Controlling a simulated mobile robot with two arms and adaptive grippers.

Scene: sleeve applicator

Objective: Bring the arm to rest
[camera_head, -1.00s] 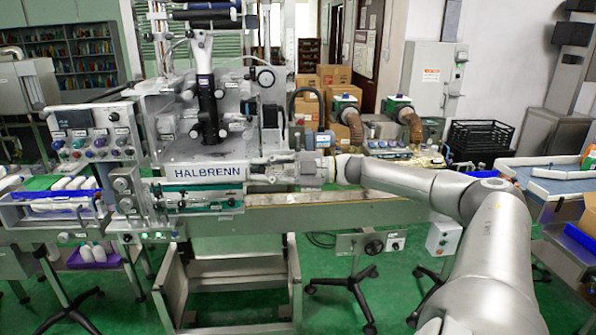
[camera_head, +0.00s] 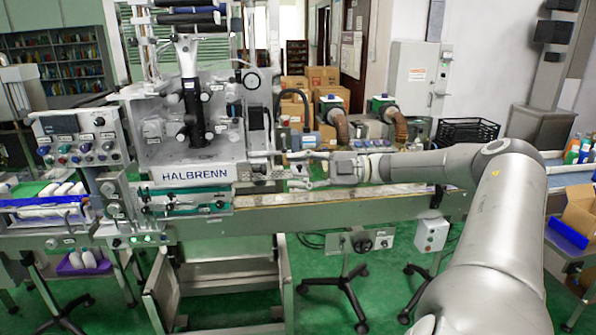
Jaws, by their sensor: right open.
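My right arm comes in from the lower right and bends back to the left. My right gripper (camera_head: 292,170) is at its end, open, with no object visible between its fingers. It is small in view, just right of the HALBRENN sign (camera_head: 195,175) on the sleeve applicator (camera_head: 150,155). It appears above the conveyor rail (camera_head: 330,210); I cannot tell whether it touches anything. My left gripper is not in view.
A control panel (camera_head: 80,145) and white bottles (camera_head: 84,259) in a purple tray are on the left. A grey control box (camera_head: 432,234) hangs below the conveyor's right end. A cardboard box (camera_head: 580,212) stands at the far right. Green floor shows below the conveyor.

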